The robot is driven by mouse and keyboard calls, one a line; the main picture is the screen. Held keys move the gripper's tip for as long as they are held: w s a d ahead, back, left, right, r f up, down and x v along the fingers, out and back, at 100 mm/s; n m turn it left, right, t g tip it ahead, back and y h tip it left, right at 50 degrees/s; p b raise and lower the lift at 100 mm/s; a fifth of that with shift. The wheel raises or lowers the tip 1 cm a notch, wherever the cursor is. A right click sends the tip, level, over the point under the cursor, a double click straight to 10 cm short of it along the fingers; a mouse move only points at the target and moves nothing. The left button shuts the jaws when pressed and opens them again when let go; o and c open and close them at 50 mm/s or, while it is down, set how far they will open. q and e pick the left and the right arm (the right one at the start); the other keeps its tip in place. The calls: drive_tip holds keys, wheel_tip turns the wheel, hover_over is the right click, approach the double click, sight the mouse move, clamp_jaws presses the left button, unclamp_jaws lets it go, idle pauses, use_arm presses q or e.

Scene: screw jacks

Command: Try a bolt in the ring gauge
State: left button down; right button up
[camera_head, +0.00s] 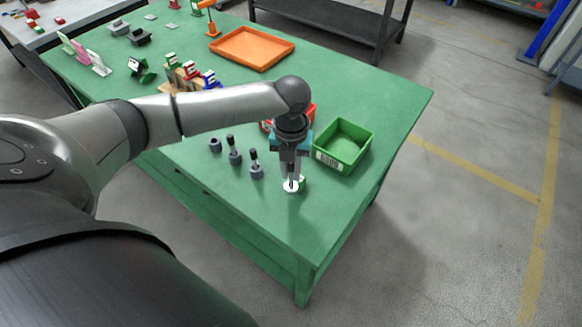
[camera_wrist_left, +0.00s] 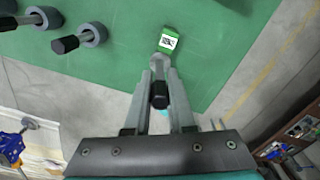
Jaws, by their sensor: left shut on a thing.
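My left gripper (camera_head: 291,178) points down near the front right corner of the green table and is shut on a dark bolt. In the left wrist view the black end of the bolt (camera_wrist_left: 160,96) shows between the fingers (camera_wrist_left: 160,85). The ring gauge (camera_head: 292,188) is a pale ring with a green block, directly under the fingertips. In the left wrist view its green block (camera_wrist_left: 170,42) carries a black-and-white label. I cannot tell whether the bolt's lower end is inside the ring. My right gripper is not in view.
Two dark bolts (camera_head: 235,152) (camera_head: 256,168) stand in grey round holders beside an empty holder (camera_head: 215,145). A green bin (camera_head: 343,147) and a partly hidden red bin (camera_head: 309,113) are close behind my gripper. An orange tray (camera_head: 252,48) lies farther back.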

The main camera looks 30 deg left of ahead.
use_arm(q)
drive_tip(key=shift+f+b, duration=0.55)
drive_tip(key=shift+f, duration=0.85)
idle(0.4)
drive_tip(key=shift+r+p, duration=3.3)
drive_tip(key=shift+p, duration=0.5)
drive_tip(key=shift+f, duration=0.1)
